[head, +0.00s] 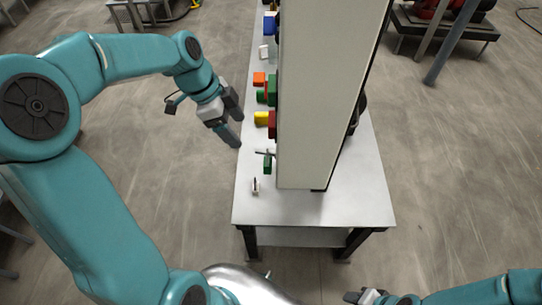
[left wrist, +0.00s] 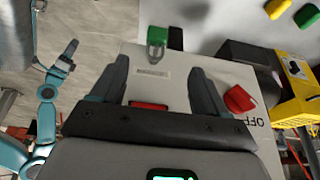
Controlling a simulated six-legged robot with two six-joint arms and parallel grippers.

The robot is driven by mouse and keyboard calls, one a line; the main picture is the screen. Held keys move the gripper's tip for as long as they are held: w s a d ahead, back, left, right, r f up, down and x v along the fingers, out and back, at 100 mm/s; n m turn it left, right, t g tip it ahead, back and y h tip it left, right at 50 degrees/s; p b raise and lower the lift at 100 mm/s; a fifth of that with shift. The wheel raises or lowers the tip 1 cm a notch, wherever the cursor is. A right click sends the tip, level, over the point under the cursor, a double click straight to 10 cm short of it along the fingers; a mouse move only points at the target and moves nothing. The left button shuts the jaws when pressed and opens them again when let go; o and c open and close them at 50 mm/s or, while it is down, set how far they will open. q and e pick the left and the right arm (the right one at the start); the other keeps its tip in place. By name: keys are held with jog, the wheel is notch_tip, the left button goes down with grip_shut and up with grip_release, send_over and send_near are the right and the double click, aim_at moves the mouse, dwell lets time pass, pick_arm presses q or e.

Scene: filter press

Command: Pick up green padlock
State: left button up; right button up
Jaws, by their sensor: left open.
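In the left wrist view, a green padlock (left wrist: 158,38) with a pale metal shackle is at the top, by the edge of a light grey panel (left wrist: 150,58). A small green item with a metal bar, probably this padlock (head: 267,165), shows in the head view low on the cabinet's left side. My left gripper (head: 233,131) is open and empty, left of the cabinet and apart from it. Its spread fingers (left wrist: 160,88) show in the left wrist view, with the padlock beyond them. My right gripper (head: 366,297) is partly in view at the bottom edge; its jaws are unclear.
The tall cabinet (head: 325,100) stands on a white table (head: 350,205). Red, yellow, orange and other green parts stick out of its left side. A red knob (left wrist: 239,99) by "OFF" lettering and a yellow box (left wrist: 295,100) are right of the fingers.

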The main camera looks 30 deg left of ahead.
pick_arm(q)
jog(key=p+x, duration=0.2)
jog(key=x, duration=1.3)
jog(key=shift+s+f, duration=0.3)
jog(key=shift+f, duration=0.1)
jog(key=shift+s+d, duration=0.1)
jog(key=shift+c, duration=1.3)
jog(key=c, duration=0.8)
